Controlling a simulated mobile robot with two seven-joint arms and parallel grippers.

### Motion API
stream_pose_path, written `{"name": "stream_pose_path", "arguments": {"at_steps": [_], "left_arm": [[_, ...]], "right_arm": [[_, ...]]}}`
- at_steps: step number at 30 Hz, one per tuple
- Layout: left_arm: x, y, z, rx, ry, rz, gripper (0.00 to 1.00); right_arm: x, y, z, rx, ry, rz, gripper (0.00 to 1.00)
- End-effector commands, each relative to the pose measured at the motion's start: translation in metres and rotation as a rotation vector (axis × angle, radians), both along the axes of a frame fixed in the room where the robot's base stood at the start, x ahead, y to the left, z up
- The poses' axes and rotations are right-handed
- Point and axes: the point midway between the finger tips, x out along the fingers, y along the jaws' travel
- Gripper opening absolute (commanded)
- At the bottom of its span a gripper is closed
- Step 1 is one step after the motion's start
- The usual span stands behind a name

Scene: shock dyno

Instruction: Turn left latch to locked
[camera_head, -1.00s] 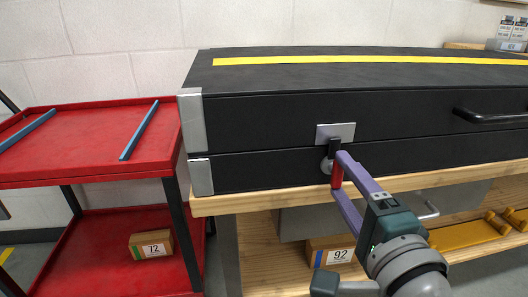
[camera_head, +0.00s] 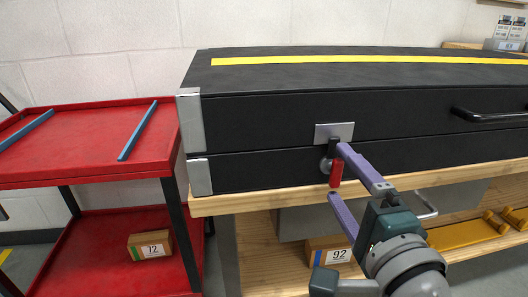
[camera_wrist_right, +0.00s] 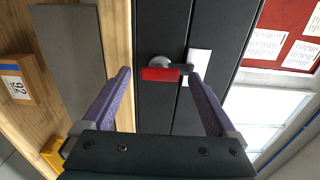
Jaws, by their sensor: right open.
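The left latch shows on the front of a long black case (camera_head: 260,120). It has a silver plate (camera_head: 334,132) on the upper half, a round silver pivot on the lower half, and a lever with a red grip (camera_head: 336,174). The red grip hangs down, and the black end of the lever meets the plate. My right gripper (camera_head: 338,172) is open around the lever. In the right wrist view the red grip (camera_wrist_right: 160,74) lies between the two purple fingers (camera_wrist_right: 158,84), with a gap on each side. My left gripper is not in view.
The case rests on a wooden bench (camera_head: 250,203). A red cart (camera_head: 90,170) stands at the left with blue bars on top and a box marked 72 (camera_head: 150,246) below. A box marked 92 (camera_head: 328,256) sits on the shelf under the bench.

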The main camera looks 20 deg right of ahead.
Motion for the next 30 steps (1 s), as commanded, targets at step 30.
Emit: {"name": "stream_pose_path", "arguments": {"at_steps": [30], "left_arm": [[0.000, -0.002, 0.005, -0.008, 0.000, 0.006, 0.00]], "right_arm": [[-0.097, 0.023, 0.000, 0.000, -0.001, 0.000, 0.93]]}}
